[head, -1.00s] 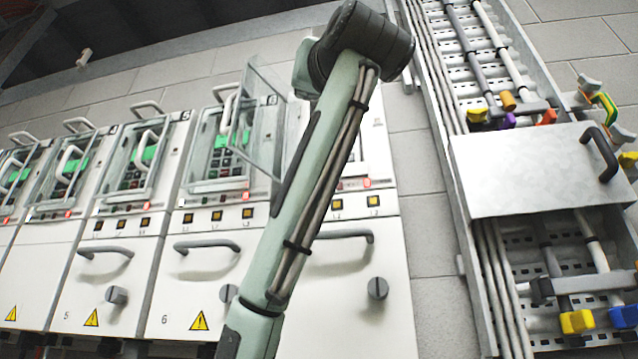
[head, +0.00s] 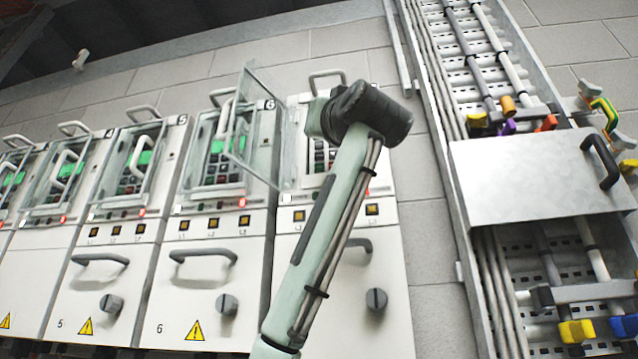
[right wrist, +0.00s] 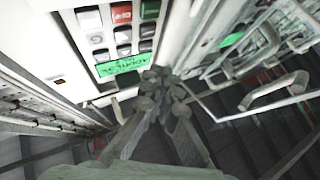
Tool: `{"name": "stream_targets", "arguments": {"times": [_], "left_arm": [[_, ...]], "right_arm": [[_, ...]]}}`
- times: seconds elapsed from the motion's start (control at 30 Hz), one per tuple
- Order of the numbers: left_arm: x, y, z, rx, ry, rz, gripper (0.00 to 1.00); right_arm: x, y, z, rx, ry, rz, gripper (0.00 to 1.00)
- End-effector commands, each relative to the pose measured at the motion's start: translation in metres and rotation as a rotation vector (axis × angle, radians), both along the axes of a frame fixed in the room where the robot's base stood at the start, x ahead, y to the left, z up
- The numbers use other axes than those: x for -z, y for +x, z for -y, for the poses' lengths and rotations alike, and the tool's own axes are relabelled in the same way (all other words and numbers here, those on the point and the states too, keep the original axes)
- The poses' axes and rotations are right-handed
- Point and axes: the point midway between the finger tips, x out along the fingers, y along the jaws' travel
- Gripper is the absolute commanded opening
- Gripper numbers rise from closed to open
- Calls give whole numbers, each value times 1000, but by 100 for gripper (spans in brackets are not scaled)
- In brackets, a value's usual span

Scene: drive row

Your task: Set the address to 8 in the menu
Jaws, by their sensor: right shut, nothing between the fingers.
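In the right wrist view, my right gripper (right wrist: 158,80) is shut and empty, its fingertips close to the lower edge of a green display (right wrist: 122,66). Dark upside-down text shows on the display, too small to read surely. Grey, red and dark green keys (right wrist: 122,32) sit beside the display on a white panel. I cannot tell whether the fingertips touch the panel. In the head view, my right arm stands before the rightmost cabinet (head: 380,270) and covers most of its panel; the gripper is hidden there. My left gripper is not in view.
More cabinets (head: 105,285) with handles and knobs run to the left. A cable tray with a metal plate (head: 535,170) is on the right wall.

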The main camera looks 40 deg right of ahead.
Motion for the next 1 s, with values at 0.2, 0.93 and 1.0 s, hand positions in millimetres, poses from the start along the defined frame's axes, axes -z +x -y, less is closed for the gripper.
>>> {"name": "stream_targets", "arguments": {"times": [0.2,0.93,1.0], "left_arm": [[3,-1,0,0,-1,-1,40],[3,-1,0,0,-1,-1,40],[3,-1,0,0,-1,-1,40]], "right_arm": [[0,7,9,1,1,0,0],[0,7,9,0,0,1,0],[0,7,9,0,0,1,0]]}}
